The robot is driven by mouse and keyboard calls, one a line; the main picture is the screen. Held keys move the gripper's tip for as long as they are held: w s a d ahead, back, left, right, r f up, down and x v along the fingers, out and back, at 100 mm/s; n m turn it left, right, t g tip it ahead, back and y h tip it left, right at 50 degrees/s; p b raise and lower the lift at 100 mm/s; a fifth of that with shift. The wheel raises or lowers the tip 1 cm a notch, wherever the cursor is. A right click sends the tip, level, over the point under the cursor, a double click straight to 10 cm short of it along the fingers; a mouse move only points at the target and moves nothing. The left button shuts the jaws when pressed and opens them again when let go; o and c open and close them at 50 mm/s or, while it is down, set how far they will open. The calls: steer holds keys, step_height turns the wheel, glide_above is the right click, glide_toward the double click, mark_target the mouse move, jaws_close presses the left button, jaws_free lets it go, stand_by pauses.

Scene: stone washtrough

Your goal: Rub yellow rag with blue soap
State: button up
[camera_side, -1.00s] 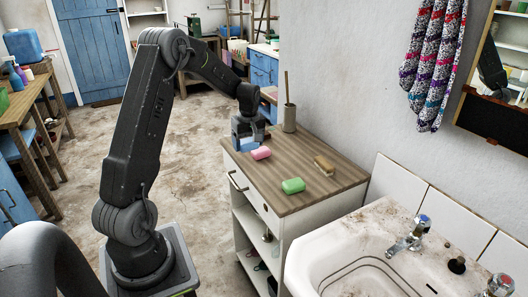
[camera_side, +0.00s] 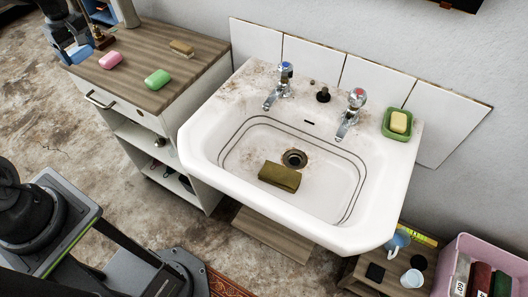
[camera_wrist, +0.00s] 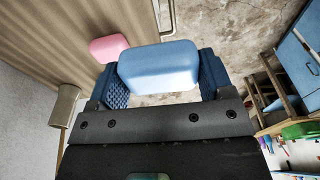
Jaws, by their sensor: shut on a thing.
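My gripper (camera_wrist: 158,82) is shut on the blue soap (camera_wrist: 158,62), a rounded light-blue bar between its two blue ribbed fingers in the wrist view. In the side view, my gripper (camera_side: 74,42) is at the top left by the cabinet's edge, partly cut off by the frame. The yellow rag (camera_side: 279,177), a folded dull olive-yellow cloth, lies in the basin of the white sink (camera_side: 215,165), just in front of the drain. My gripper is well away from the rag.
A pink soap (camera_side: 111,60), a green soap (camera_side: 158,79) and a brush (camera_side: 181,47) lie on the wooden cabinet top (camera_side: 135,88). Two taps (camera_side: 278,84) stand on the sink's back ledge. A green dish with a yellow bar (camera_side: 399,122) sits at its right corner.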

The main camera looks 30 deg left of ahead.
steer(key=shift+r, duration=0.1)
step_height(320, 180, up, 5)
steer(key=shift+f, duration=0.15)
steer(key=w+d+m, duration=0.5)
steer(key=w+d, duration=0.5)
steer(key=d, duration=0.4)
steer(key=m+t+h, duration=0.1)
steer(key=m, duration=1.1)
glide_above(281, 173)
step_height(281, 173, down, 16)
steer(key=shift+w+f, duration=0.1)
steer(key=shift+f, duration=2.75)
